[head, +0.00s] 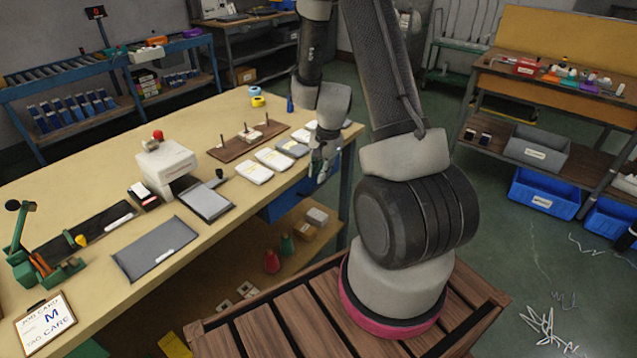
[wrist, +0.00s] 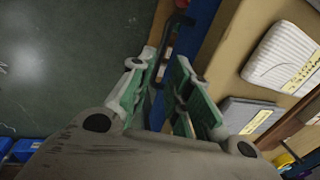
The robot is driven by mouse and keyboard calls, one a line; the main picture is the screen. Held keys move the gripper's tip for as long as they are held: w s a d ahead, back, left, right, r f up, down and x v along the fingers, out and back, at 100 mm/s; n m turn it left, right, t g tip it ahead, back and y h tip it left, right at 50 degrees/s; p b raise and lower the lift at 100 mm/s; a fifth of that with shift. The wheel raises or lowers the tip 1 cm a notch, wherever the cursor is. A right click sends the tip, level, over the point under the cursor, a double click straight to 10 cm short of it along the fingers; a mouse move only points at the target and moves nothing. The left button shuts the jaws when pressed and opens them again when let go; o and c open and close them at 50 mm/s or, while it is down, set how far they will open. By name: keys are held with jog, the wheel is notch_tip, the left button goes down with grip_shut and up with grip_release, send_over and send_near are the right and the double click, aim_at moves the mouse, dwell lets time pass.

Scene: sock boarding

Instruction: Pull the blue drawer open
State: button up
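The blue drawer (head: 283,207) hangs under the front edge of the long tan table. It looks shut, though my arm and gripper hide part of it. In the wrist view its blue front (wrist: 196,40) is a narrow strip, with a dark handle (wrist: 173,32) standing out from it. My gripper (head: 317,172) is in front of the drawer, just off the table edge, pointing down. In the wrist view my gripper (wrist: 164,72) has its green-padded fingers apart. The handle's lower end runs toward the gap between them; I cannot tell if they touch it.
White packets (head: 272,159) and a grey packet (head: 292,148) lie on the table near the edge above the drawer. A wooden peg board (head: 247,140) is behind them. A lower shelf (head: 245,262) holds red and green items and small boxes. The floor to the right is open.

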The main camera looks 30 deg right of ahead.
aim_at(317, 187)
jog(key=f, duration=0.3)
jog(key=w+f, duration=0.1)
jog(key=f, duration=0.1)
jog(key=shift+a+f, duration=0.2)
jog(key=shift+a, duration=0.05)
grip_shut()
